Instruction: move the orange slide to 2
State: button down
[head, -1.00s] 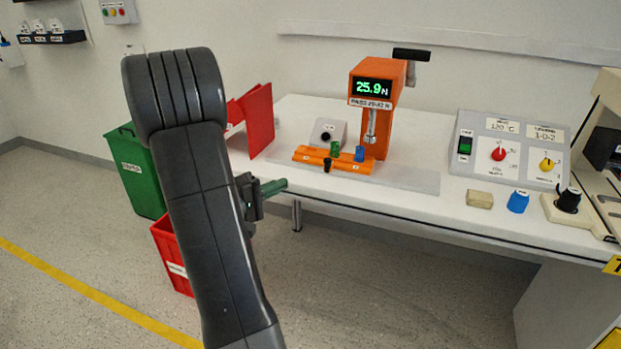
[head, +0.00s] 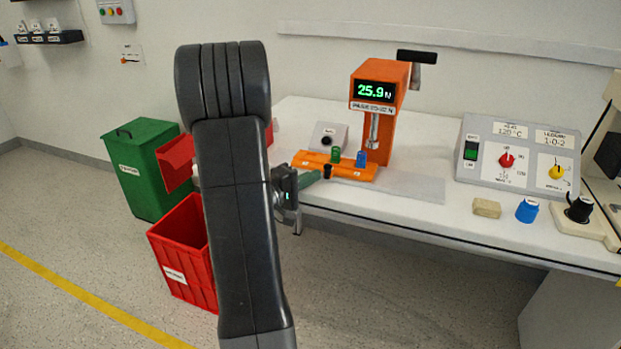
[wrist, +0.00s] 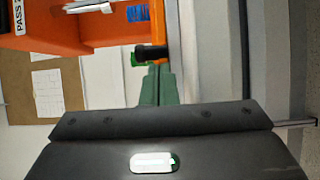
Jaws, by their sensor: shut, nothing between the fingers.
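The orange slide (head: 345,173) lies on the bench at the foot of the orange press. It carries a black peg (head: 327,171) at the near left, a green peg (head: 336,154) and a blue peg (head: 361,158). Marks on its face are too small to read. My gripper (head: 316,177) has green fingers, shut and empty, just left of and in front of the black peg. In the wrist view the fingertips (wrist: 158,70) point at the black peg (wrist: 152,54), with the green peg partly hidden behind. I cannot tell whether they touch it.
The orange press (head: 378,110) reads 25.9 N and rises behind the slide. A grey control panel (head: 516,155), a tan block (head: 487,208) and a blue knob (head: 527,210) stand at the right. Red bin (head: 185,265) and green bin (head: 145,165) stand on the floor at left.

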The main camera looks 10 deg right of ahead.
jog(key=shift+d, duration=0.1)
jog(key=b, duration=0.6)
send_near(362, 178)
jog(key=x, duration=0.4)
jog(key=shift+w+d, duration=0.1)
jog(key=shift+w, duration=0.15)
jog(key=shift+s+d, duration=0.2)
jog(key=shift+d, duration=0.05)
jog(key=shift+w+a, duration=0.1)
